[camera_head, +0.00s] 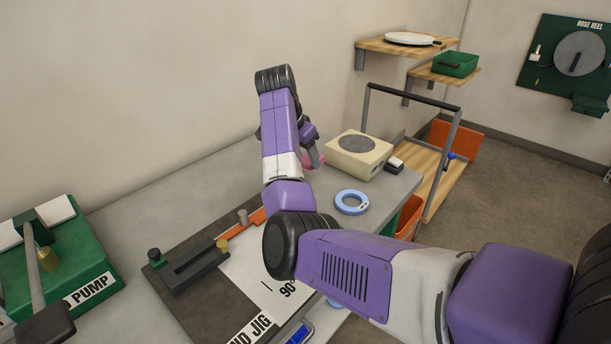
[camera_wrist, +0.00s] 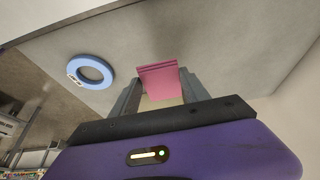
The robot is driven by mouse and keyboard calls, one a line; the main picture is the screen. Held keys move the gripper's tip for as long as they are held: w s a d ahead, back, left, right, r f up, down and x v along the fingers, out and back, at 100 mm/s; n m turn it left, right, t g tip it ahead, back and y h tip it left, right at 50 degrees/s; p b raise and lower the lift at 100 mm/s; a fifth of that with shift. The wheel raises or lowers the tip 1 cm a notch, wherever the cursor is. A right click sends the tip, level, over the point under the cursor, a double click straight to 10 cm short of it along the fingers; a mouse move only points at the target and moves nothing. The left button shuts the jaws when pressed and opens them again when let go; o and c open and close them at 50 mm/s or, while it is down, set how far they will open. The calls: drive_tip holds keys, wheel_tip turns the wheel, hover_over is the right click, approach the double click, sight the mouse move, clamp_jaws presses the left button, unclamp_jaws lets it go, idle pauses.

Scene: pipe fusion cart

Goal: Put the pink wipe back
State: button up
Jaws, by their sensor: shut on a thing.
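The pink wipe (camera_wrist: 160,82) is a small folded pink cloth between my gripper's two grey fingers in the wrist view. In the head view only a bit of the wipe (camera_head: 314,161) shows beside the fingers, largely hidden by my arm. My gripper (camera_wrist: 158,92) is shut on the wipe, over the back part of the grey table. I cannot tell whether the wipe touches the table top.
A cream box (camera_head: 357,155) with a round grey top stands right of my gripper. A blue ring (camera_head: 351,202) lies on the table nearer the front. The bend jig (camera_head: 200,290) and green pump (camera_head: 62,262) are at left. A cart (camera_head: 440,185) stands at right.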

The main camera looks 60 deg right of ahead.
sight(309, 182)
drive_tip(key=shift+f, duration=3.3)
drive_tip(key=o, duration=1.2)
drive_tip(key=shift+f, duration=0.15)
drive_tip(key=v, duration=1.2)
